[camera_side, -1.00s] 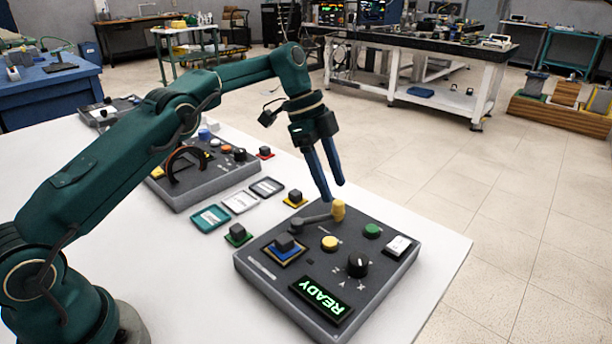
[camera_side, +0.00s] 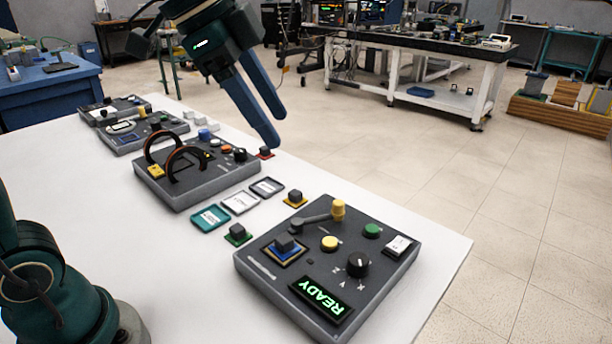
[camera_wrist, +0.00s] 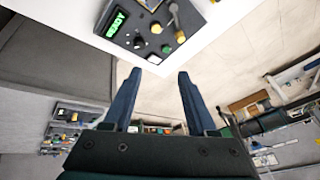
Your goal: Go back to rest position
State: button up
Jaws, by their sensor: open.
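My gripper (camera_side: 272,125) is open and empty, raised above the far side of the white table (camera_side: 420,230). Its two blue fingers point down and to the right in the side view. In the wrist view the gripper (camera_wrist: 156,72) shows its fingers spread apart with nothing between them. The near control panel (camera_side: 262,278) stands on the table, with a lit green READY display (camera_side: 322,299), a yellow-knobbed lever (camera_side: 338,210), a black dial and several buttons. The panel also shows at the top of the wrist view (camera_wrist: 195,22).
A second panel (camera_side: 190,192) with two arched coils (camera_side: 186,158) stands behind, with more panels farther back. Cards (camera_side: 240,201) and small cubes on coloured pads, one on yellow (camera_side: 295,198), lie between the panels.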

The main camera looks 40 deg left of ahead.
jog(key=s+a+f+n+y, duration=0.2)
jog(key=s+a+f+n, duration=0.1)
jog(key=s+f+n, duration=0.7)
jog(key=s+f, duration=0.1)
jog(key=s, duration=0.1)
jog(key=shift+s+n+t, duration=0.3)
jog(key=shift+n+t, duration=0.1)
jog(key=shift+a+f, duration=0.1)
